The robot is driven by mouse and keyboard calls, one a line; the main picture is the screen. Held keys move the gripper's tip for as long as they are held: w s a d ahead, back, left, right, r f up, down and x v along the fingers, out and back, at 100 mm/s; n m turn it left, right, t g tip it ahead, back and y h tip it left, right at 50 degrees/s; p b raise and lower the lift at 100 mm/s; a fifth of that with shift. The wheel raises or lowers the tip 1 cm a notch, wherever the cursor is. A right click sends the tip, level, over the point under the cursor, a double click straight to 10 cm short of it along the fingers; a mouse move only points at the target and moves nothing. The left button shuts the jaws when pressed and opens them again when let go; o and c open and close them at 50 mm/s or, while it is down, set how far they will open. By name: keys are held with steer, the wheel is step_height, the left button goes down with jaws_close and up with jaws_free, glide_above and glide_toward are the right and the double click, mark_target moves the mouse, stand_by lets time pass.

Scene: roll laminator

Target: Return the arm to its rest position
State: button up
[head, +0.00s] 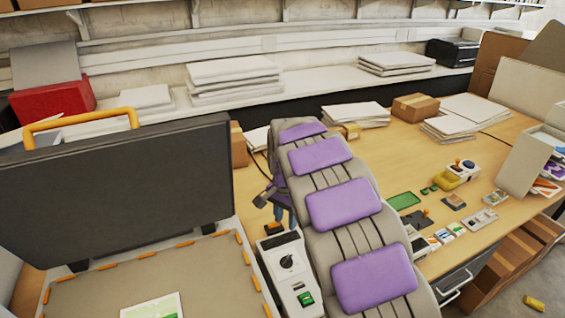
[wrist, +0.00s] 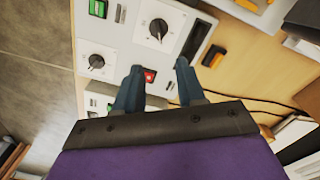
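My arm, grey with purple pads, reaches forward from the bottom right of the head view and hides part of the desk. My gripper (wrist: 159,66) shows two blue-grey fingers set apart with nothing held between them. It hangs over the laminator's control panel (wrist: 120,40), and a red switch (wrist: 150,75) shows between the fingers. The panel also has a green switch (wrist: 97,8) and black dials (wrist: 158,29). In the head view the gripper (head: 279,213) is partly hidden by my arm, beyond the panel's dial (head: 287,262). Contact with the panel cannot be told.
The laminator's dark raised lid (head: 120,195) with an orange handle stands left of the arm. A printed sheet (head: 152,306) lies on its bed. Small devices, a yellow-based button box (head: 460,172) and paper stacks (head: 450,128) cover the wooden desk at right.

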steer(key=s+d+r+n+b, duration=0.1)
steer(key=s+d+r, duration=0.15)
steer(key=s, duration=0.35)
steer(key=s+d+r+n, duration=0.1)
steer(key=s+d, duration=0.3)
steer(key=s, duration=0.2)
steer(key=s+d+r+n+b, duration=0.1)
steer(key=s+d+r, duration=0.15)
steer(key=s, duration=0.45)
steer(key=s+d+f+n+g+b, duration=0.1)
steer(key=s+f+n, duration=0.1)
steer(key=s, duration=0.9)
steer(key=s+d+f+n+b, duration=0.1)
steer(key=s+d+f+n, duration=0.1)
steer(key=s, duration=0.9)
steer(key=shift+f+g, duration=0.4)
steer(key=shift+f, duration=0.05)
